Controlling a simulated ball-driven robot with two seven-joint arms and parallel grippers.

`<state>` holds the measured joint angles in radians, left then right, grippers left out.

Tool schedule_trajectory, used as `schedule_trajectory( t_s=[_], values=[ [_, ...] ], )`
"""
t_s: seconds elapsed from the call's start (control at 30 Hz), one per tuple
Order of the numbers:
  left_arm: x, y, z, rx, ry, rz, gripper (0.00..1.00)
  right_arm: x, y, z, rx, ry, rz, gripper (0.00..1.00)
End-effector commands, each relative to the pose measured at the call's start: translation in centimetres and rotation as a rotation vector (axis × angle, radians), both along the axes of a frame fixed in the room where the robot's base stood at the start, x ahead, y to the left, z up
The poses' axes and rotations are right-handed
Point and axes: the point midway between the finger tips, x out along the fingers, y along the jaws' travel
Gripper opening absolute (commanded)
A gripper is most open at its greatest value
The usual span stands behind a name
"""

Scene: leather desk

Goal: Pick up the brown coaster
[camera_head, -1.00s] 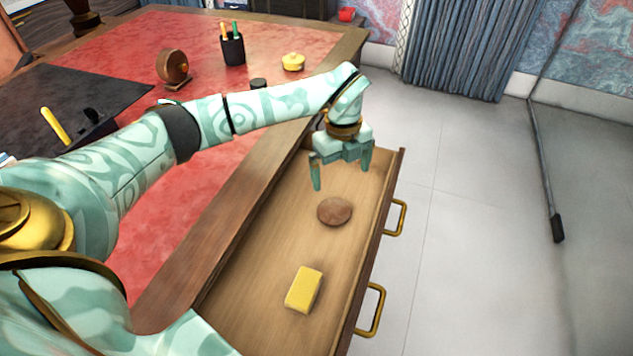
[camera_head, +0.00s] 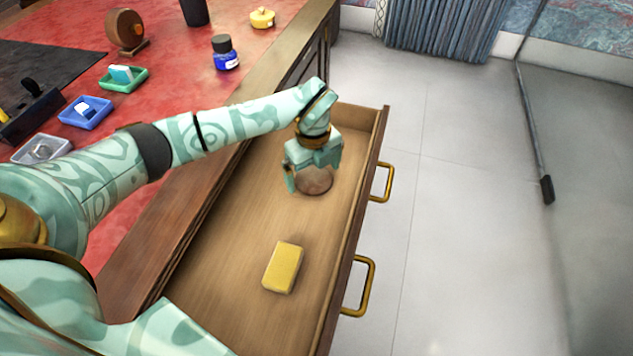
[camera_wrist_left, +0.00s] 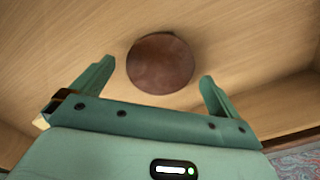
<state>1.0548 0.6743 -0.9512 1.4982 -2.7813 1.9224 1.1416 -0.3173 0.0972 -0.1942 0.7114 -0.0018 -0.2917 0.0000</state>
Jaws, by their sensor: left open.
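The brown coaster (camera_head: 316,182) is a round, flat disc lying on the floor of the open wooden drawer. My left gripper (camera_head: 313,184) is in the drawer, just over the coaster, and hides part of it. In the left wrist view the coaster (camera_wrist_left: 160,63) shows whole, ahead of and between the two spread fingers of my left gripper (camera_wrist_left: 153,80). The fingers are open, with nothing held between them. My right gripper does not show.
A yellow block (camera_head: 282,267) lies nearer in the same drawer (camera_head: 225,245). The drawer's front wall has brass handles (camera_head: 361,287). On the red desk top stand an ink bottle (camera_head: 225,53), a green tray (camera_head: 122,79) and a blue tray (camera_head: 85,112).

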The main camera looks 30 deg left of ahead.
Motion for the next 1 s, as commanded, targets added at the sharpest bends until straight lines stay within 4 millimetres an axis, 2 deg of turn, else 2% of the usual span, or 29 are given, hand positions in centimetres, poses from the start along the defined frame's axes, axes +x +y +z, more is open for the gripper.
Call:
schedule_trajectory(
  t_s=[0.03, 0.1, 0.33, 0.37, 0.5, 0.8, 0.87, 1.0],
  values=[
    [0.0, 0.1, -1.2, 0.0, 0.003, 0.002, 1.0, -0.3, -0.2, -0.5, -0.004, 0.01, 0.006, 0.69],
    [0.1, 0.1, -1.5, 0.0, 0.0, 0.002, 1.0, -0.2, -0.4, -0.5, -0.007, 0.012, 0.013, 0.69],
    [0.1, 0.1, -1.3, 0.001, -0.004, 0.002, 1.0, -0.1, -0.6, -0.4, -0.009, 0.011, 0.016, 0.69],
    [0.1, 0.1, -1.3, 0.001, -0.004, 0.002, 0.94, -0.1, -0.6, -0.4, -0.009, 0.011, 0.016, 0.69],
    [0.1, 0.1, -1.3, 0.001, -0.004, 0.002, 0.56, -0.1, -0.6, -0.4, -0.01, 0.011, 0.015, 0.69],
    [0.1, 0.1, -1.0, 0.001, -0.004, 0.002, 0.56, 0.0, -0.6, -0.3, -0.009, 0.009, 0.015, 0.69],
    [0.1, 0.1, -0.3, 0.002, -0.006, 0.002, 0.56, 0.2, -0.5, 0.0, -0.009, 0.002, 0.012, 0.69],
    [0.1, 0.1, 2.8, 0.002, -0.011, 0.002, 0.56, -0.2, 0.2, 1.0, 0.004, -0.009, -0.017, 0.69]
  ],
)
